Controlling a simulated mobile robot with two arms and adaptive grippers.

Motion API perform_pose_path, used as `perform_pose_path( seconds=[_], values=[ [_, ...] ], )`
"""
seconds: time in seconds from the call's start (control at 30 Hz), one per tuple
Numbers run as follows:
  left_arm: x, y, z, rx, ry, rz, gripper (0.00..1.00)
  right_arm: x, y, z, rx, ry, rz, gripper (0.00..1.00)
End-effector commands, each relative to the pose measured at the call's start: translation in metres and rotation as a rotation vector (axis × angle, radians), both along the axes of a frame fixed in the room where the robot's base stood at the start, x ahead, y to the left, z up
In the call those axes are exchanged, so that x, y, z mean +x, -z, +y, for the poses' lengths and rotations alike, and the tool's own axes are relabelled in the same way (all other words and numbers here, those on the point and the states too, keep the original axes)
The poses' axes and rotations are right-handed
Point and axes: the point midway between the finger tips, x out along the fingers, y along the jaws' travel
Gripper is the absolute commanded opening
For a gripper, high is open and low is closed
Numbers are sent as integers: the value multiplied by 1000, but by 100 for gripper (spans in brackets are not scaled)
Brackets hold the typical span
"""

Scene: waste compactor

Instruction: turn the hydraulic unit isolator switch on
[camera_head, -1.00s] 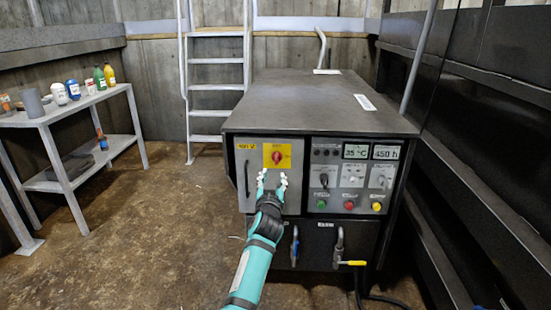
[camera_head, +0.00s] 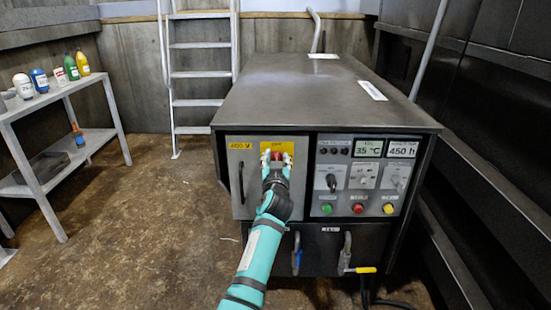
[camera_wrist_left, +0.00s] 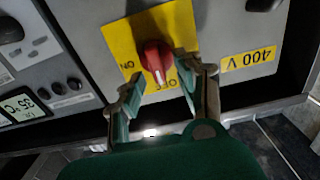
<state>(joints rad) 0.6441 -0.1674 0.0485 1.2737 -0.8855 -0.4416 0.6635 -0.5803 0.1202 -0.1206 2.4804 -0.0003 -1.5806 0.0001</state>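The isolator switch is a red rotary knob (camera_wrist_left: 155,58) on a yellow plate (camera_wrist_left: 118,38) with ON and OFF markings, on the grey front panel of the hydraulic unit (camera_head: 300,95). In the wrist view the knob's ridge appears to point toward the OFF marking. My left gripper (camera_head: 277,158) is in front of the yellow plate and partly hides the knob in the head view. In the wrist view my left gripper (camera_wrist_left: 159,74) is open, with a finger on each side of the knob's lower end. Contact cannot be told. My right gripper is out of view.
A control panel with displays, a black selector (camera_head: 331,182) and green, red and yellow buttons is right of the switch. A door handle (camera_head: 241,182) is to its left. Below are valve handles (camera_head: 346,252). A shelf table (camera_head: 60,85) with bottles stands left, with open floor between.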

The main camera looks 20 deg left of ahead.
Motion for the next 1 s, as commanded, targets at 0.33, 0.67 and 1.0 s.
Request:
perform_pose_path(
  seconds=[0.33, 0.67, 1.0],
  values=[
    [0, 0, 0, 0, 0, 0, 8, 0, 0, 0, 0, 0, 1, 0],
    [0, 0, 0, 4, 0, 0, 0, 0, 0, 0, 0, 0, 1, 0],
    [1, 0, -1, 117, 0, 32, 0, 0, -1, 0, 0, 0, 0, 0]
  ],
)
